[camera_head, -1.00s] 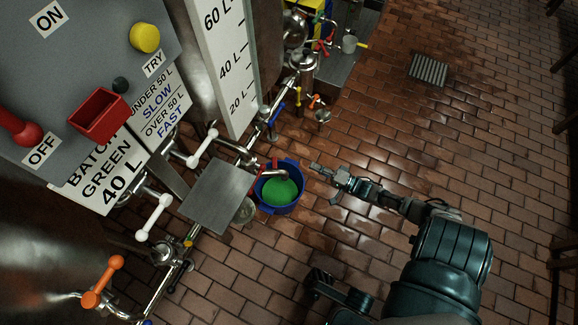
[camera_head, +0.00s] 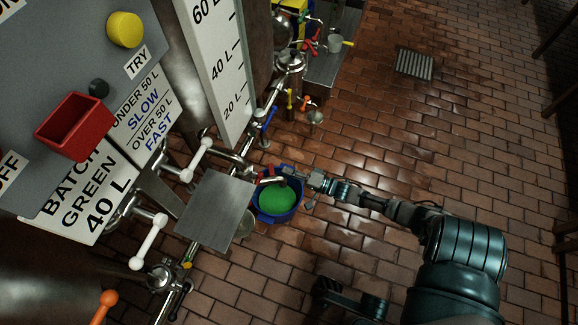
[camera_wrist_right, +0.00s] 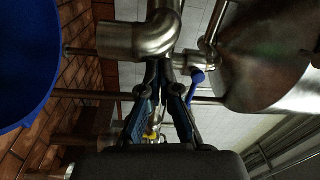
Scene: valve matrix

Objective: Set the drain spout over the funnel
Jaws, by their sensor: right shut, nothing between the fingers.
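The drain spout is a shiny metal elbow (camera_head: 283,181) whose end lies over the far part of a blue bucket (camera_head: 279,217) in the head view. In the right wrist view the elbow (camera_wrist_right: 163,25) is close ahead, its wide mouth facing left. A pale round vessel (camera_head: 246,224), possibly the funnel, is left of the bucket, partly hidden by a grey plate. My right gripper (camera_head: 293,175) is at the spout. In the right wrist view its fingertips (camera_wrist_right: 166,63) are together just below the elbow, with nothing between them; contact is unclear. My left gripper is not visible.
The grey plate (camera_head: 215,209) stands left of the bucket, which contains green. White-handled valves (camera_head: 150,240) and a blue handle (camera_head: 266,119) line the pipes. A control panel with a red box (camera_head: 75,126) stands at left. Brick floor (camera_head: 420,150) is clear at right.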

